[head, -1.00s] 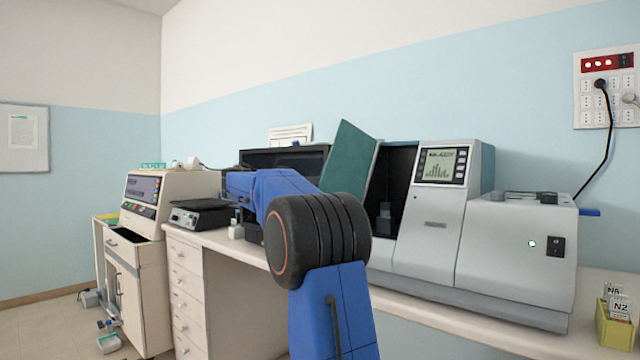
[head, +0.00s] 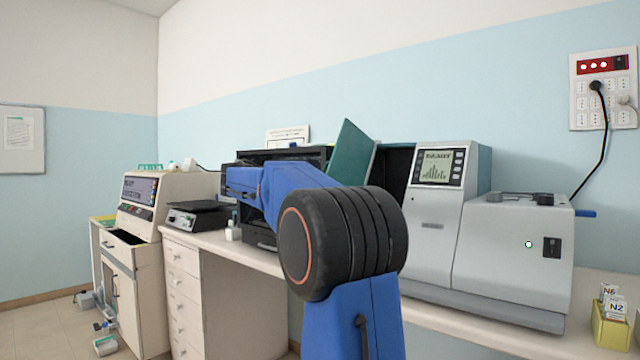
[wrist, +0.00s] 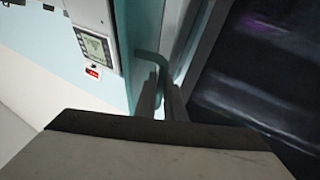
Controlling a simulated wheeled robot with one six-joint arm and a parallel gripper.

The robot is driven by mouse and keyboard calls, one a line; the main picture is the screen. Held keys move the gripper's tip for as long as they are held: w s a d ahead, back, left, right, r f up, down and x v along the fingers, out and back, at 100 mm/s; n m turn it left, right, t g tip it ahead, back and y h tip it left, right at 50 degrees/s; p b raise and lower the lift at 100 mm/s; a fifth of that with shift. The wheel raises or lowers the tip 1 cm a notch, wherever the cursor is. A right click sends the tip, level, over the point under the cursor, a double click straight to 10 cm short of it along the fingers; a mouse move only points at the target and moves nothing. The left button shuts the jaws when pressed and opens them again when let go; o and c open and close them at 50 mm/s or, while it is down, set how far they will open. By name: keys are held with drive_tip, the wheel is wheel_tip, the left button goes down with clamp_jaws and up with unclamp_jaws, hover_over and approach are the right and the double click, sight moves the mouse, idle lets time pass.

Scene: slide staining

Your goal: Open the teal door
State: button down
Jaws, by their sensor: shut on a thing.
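The teal door (head: 350,158) of the grey machine stands swung out at an angle, beside a dark opening (head: 397,172). My blue arm covers its lower part in the head view. In the wrist view, a teal bar handle (wrist: 152,58) runs to the fingertips of my gripper (wrist: 161,88), which is shut on it. The teal door edge (wrist: 146,28) shows just behind the handle. The gripper is hidden behind my arm in the head view.
The grey machine (head: 430,225) with a lit screen stands on the white counter, right of the opening. A black-fronted unit (head: 283,157) is left of the door. A yellow slide box (head: 611,328) sits at the right.

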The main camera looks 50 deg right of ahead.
drive_tip(key=c, duration=2.1)
unclamp_jaws()
drive_tip(key=v, duration=1.7)
drive_tip(key=shift+w+a+r, duration=0.1)
drive_tip(key=shift+a, duration=0.05)
